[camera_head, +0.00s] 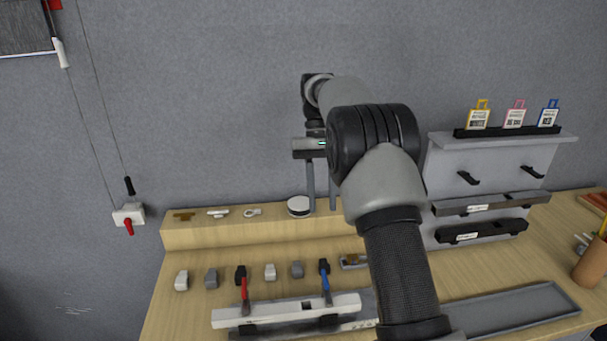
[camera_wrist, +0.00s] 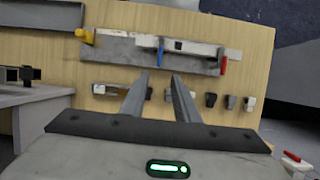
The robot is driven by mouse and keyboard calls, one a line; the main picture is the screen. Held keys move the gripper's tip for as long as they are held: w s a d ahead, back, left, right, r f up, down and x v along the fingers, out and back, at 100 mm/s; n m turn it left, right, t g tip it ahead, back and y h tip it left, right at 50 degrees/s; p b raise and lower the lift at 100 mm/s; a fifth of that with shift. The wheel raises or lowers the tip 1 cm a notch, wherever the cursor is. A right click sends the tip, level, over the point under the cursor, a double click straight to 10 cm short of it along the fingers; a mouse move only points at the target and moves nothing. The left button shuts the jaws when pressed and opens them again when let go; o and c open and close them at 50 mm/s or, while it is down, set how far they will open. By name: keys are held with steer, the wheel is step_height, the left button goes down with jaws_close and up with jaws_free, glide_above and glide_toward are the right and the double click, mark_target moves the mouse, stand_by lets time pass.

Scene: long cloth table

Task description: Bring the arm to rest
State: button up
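My gripper (camera_head: 322,207) points down above the raised back ledge of the table in the head view. Its two fingers are apart with nothing between them. In the wrist view the open fingers (camera_wrist: 160,76) frame bare wood between a row of small blocks and a white bar. A round white-topped puck (camera_head: 299,206) sits on the ledge just left of the fingers. My arm reaches forward over the table and hides part of its middle.
The white bar (camera_head: 281,311) with red- and blue-handled tools lies at the front. Several small blocks (camera_head: 211,278) stand behind it. A grey rack (camera_head: 470,185) with hooks, dark bars and tags stands right, near a long grey tray (camera_head: 550,299) and brown cup (camera_head: 591,262).

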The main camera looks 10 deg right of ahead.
steer(key=s+r+t, duration=0.5)
steer(key=s+r, duration=0.7)
steer(key=s, duration=0.2)
steer(key=s+f+t, duration=0.4)
steer(key=s+t, duration=0.1)
steer(key=s, duration=1)
steer(key=shift+s+f, duration=0.2)
steer(key=shift+s, duration=0.2)
